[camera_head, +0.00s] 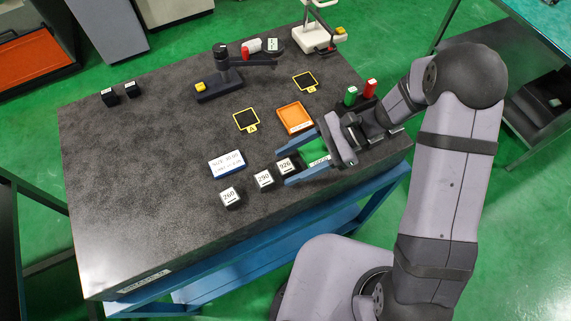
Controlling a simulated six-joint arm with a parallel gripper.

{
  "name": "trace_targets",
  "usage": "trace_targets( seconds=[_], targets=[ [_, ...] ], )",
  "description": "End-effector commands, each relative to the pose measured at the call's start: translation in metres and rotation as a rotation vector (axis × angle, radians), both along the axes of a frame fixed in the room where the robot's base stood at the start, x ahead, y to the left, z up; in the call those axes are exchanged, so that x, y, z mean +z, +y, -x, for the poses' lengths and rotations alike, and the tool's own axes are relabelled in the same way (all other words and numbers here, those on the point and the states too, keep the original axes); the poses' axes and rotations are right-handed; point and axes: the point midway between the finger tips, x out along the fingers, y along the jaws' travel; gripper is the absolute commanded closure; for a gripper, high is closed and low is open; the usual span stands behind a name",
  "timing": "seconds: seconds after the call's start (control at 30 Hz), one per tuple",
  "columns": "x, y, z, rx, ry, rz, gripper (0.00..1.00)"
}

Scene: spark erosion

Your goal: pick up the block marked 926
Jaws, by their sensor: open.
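The block marked 926 (286,166) is dark with a white label on top and stands near the front edge of the dark table. My gripper (282,171) is open, and its two blue fingers point left. In the picture the block appears between the fingertips, one on its far side and one on its near side. I cannot tell from this view whether the fingers are down at block height or touch it. Similar blocks marked 290 (264,179) and 260 (229,197) stand to its left, the 290 block close to the near fingertip.
A white-and-blue sign (227,163) and an orange tray (296,118) lie behind the blocks. A green item (316,155) shows between my fingers, partly hidden. Green and red cylinders (351,96) stand behind my wrist. The table's left half is mostly clear.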

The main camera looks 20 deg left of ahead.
Motion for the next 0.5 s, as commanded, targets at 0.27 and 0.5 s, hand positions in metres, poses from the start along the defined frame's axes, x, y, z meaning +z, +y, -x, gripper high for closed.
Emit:
trace_targets(
  seconds=[0.27,0.5],
  targets=[
    [-0.0004,0.0001,-0.0001,0.000,0.000,0.000,0.66],
    [0.0005,0.0002,-0.0002,-0.001,0.000,-0.001,1.00]
  ],
)
